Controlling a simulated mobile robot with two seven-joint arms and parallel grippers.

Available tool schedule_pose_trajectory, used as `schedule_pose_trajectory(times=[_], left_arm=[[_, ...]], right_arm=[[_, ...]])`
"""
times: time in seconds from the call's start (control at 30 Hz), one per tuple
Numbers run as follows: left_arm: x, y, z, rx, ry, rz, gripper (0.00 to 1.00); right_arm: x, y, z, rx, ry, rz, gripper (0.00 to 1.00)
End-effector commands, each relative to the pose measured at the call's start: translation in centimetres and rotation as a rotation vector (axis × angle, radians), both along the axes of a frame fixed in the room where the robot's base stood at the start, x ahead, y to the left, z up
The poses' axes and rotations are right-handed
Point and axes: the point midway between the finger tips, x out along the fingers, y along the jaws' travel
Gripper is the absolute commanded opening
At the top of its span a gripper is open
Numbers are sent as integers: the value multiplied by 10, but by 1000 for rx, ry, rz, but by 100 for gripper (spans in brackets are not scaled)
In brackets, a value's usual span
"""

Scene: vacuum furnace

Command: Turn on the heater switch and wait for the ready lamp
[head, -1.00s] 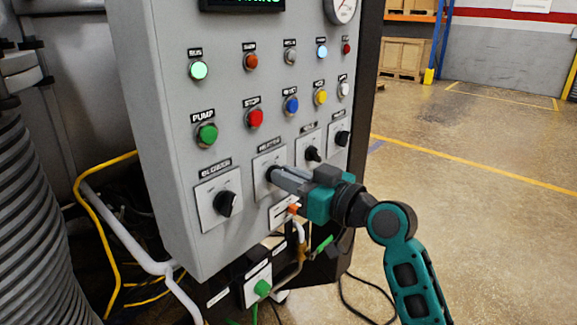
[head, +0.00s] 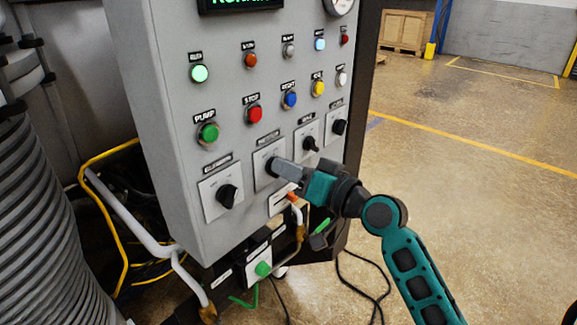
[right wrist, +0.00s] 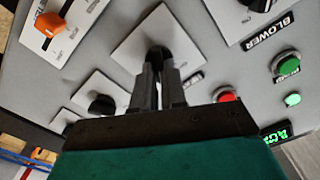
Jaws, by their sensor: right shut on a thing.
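The heater switch is a black knob on a light square plate (head: 261,159), second from the left in the lower row of the grey cabinet. My right gripper (head: 274,168) is shut on its knob, which the fingers largely hide in the head view. In the right wrist view the black knob (right wrist: 158,54) sits between the two fingertips (right wrist: 158,75). Above, in the top row, a green lamp (head: 199,73) glows and a pale blue lamp (head: 320,44) looks lit. The lamp labels are too small to read surely, so I cannot tell which is the ready lamp. My left gripper is out of view.
Other black knobs flank the switch, one at left (head: 227,196) and one at right (head: 311,144). Green, red, blue and yellow buttons sit above. A pipe (head: 300,222) and cables hang below the cabinet.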

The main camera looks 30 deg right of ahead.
Motion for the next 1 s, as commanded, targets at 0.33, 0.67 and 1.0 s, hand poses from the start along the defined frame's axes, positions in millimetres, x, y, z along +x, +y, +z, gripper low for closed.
schedule_pose_trajectory(times=[0.33, 0.67, 1.0], left_arm=[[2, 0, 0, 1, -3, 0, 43], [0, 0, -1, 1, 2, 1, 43], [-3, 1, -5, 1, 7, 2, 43]], right_arm=[[0, 0, 0, 8, 3, 1, 0], [0, 0, 0, 5, 1, 1, 37], [-11, -5, -2, 1, 2, 0, 37]])
